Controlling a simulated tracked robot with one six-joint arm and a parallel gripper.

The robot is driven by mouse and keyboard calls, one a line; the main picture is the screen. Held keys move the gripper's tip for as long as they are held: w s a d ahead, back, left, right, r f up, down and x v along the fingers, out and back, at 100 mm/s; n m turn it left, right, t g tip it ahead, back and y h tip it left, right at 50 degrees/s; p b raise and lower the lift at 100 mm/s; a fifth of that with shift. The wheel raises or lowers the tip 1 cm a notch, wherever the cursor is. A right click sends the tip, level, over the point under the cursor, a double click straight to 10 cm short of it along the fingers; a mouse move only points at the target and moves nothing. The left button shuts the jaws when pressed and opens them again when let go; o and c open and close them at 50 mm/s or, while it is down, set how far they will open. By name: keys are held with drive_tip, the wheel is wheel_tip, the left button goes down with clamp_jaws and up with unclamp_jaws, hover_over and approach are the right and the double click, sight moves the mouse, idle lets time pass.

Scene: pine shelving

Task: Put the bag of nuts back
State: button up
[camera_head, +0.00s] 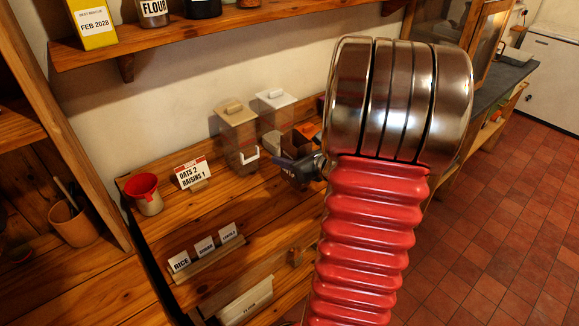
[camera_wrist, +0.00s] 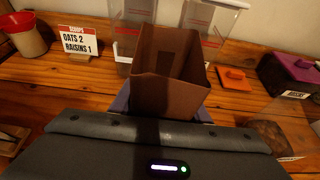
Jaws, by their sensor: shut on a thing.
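My gripper (camera_head: 303,169) is shut on a brown, open-topped bag (camera_wrist: 172,82), with a blue-grey finger showing at each side of it in the wrist view. The bag stands upright, and its inside is dark, so I cannot see nuts in it. In the head view the bag (camera_head: 299,141) shows just behind my gripper, over the right part of the wooden counter. I cannot tell whether its base touches the counter. No label shows on its visible faces.
Clear bins with a tan lid (camera_head: 234,107) and a white lid (camera_head: 275,98) stand behind the bag. An orange lid (camera_wrist: 236,78) and a dark purple-topped container (camera_wrist: 291,74) are right. A scoops sign (camera_head: 193,173) and red-topped cup (camera_head: 146,192) are left. A shelf (camera_head: 190,33) hangs above.

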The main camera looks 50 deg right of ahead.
drive_tip(key=shift+f, duration=1.85)
drive_tip(key=o, duration=1.1)
drive_tip(key=shift+f, duration=0.1)
drive_tip(key=shift+s+r, duration=0.2)
drive_tip(key=v, duration=1.1)
drive_tip(key=shift+s+a+r, duration=0.1)
drive_tip(key=shift+s, duration=0.2)
